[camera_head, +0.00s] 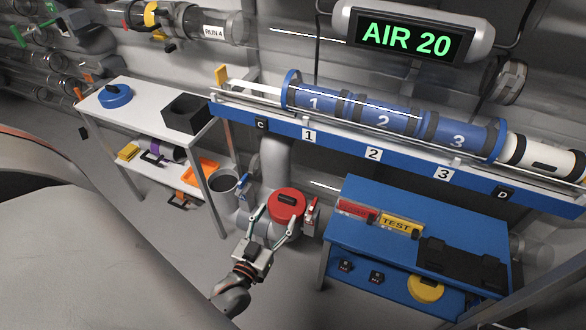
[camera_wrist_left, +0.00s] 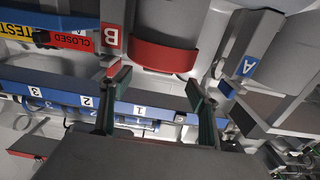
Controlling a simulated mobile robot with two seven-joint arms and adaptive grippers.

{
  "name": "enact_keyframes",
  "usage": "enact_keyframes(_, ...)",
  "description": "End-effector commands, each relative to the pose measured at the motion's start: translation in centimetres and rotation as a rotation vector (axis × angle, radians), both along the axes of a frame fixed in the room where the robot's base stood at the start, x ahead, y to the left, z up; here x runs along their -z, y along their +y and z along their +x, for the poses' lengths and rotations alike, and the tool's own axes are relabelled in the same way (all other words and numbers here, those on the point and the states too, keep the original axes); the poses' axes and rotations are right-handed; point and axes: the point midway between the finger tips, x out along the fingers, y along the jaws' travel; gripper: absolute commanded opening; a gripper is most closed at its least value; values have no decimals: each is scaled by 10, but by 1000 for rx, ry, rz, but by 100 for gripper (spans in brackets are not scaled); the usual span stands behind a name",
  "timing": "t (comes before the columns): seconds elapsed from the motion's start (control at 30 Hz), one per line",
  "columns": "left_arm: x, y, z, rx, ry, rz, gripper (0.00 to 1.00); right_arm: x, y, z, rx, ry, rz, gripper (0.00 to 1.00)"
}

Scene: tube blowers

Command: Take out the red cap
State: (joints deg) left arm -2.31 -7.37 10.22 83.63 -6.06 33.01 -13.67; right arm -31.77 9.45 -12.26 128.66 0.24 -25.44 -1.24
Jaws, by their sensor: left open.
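The red cap (camera_head: 286,204) is round with a dark handle on top, and it sits on the end of a grey upright pipe. In the left wrist view its red rim (camera_wrist_left: 163,56) shows ahead of the fingers. My left gripper (camera_head: 277,219) is open, on the near side of the cap. Its fingers spread toward either side of the cap; I cannot tell whether they touch it. The wrist view shows nothing between the fingertips (camera_wrist_left: 156,82). My right gripper is not in view.
A red lever marked B (camera_wrist_left: 112,38) and a blue lever marked A (camera_wrist_left: 247,66) flank the pipe. A blue table (camera_head: 350,225) stands to the right, a white table (camera_head: 140,97) to the left. A blue rail (camera_head: 340,150) runs behind.

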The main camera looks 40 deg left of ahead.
Motion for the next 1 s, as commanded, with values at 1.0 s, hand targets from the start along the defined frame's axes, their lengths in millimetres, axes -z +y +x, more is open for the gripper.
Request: enact_keyframes(1.0, -3, 18, 76, -3, -8, -1, 40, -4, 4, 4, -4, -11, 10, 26)
